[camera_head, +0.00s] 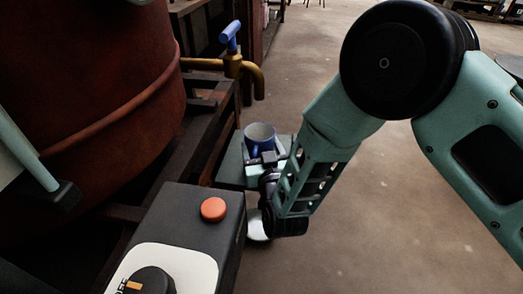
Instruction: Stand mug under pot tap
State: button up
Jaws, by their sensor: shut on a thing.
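A blue mug (258,139) with a pale inside stands upright in the middle of the view. My gripper (266,160) is shut on the mug from its near right side; the arm and wrist hide part of the fingers. The large rust-red pot (100,90) fills the upper left. Its brass tap (253,78) with a blue handle (230,36) sticks out to the right, its spout bending down. The mug appears below and slightly right of the spout in the picture. A small dark green shelf (229,168) shows beside and below the mug; I cannot tell whether they touch.
A dark control box (226,240) with an orange button (213,209) and a black knob (151,281) stands in front. Dark frame beams (200,130) run beside the pot. A white round thing (257,226) shows below my wrist. The floor at right is open.

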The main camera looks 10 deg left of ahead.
jog(key=o, duration=0.6)
jog(key=shift+f, duration=0.15)
jog(key=o, duration=0.5)
jog(key=shift+c, duration=0.2)
